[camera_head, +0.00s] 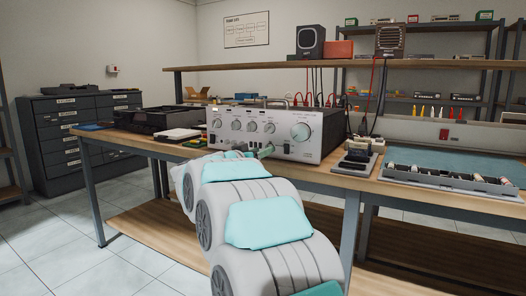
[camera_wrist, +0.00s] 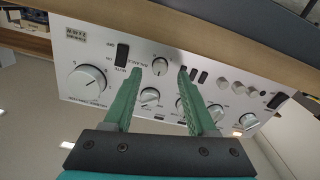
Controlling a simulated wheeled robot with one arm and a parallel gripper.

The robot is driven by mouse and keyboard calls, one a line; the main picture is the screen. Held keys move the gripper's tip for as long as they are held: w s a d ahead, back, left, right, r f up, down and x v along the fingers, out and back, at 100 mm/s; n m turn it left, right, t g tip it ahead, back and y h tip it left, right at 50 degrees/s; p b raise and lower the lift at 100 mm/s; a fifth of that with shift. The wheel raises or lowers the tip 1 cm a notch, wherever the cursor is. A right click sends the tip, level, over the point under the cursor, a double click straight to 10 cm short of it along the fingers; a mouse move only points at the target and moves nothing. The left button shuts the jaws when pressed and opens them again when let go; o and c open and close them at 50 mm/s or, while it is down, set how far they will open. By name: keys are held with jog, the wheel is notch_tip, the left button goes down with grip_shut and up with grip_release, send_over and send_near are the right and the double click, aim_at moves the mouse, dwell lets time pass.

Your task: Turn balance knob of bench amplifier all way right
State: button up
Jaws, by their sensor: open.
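The bench amplifier (camera_head: 263,133) has a silver front with a row of small knobs and a large knob (camera_head: 301,132) at the right. In the wrist view the amplifier front (camera_wrist: 115,90) appears upside down, with the large knob (camera_wrist: 87,79) at left. My gripper (camera_wrist: 158,74) is open, its two green fingers pointing at the panel. A small round knob (camera_wrist: 160,65) shows between the fingertips, with a gap on each side; I cannot read its label surely, so which knob is balance is uncertain. In the head view my gripper (camera_head: 265,151) is before the panel's lower middle, mostly hidden by my arm.
The amplifier stands on a wooden bench (camera_head: 395,183) below a long shelf (camera_head: 230,68). A black open case (camera_head: 160,121) is to its left. A small dark device (camera_head: 357,158) and a parts tray (camera_head: 450,178) are to its right. Cables hang behind it.

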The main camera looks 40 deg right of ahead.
jog(key=shift+x, duration=1.3)
jog(key=shift+c, duration=0.4)
grip_shut()
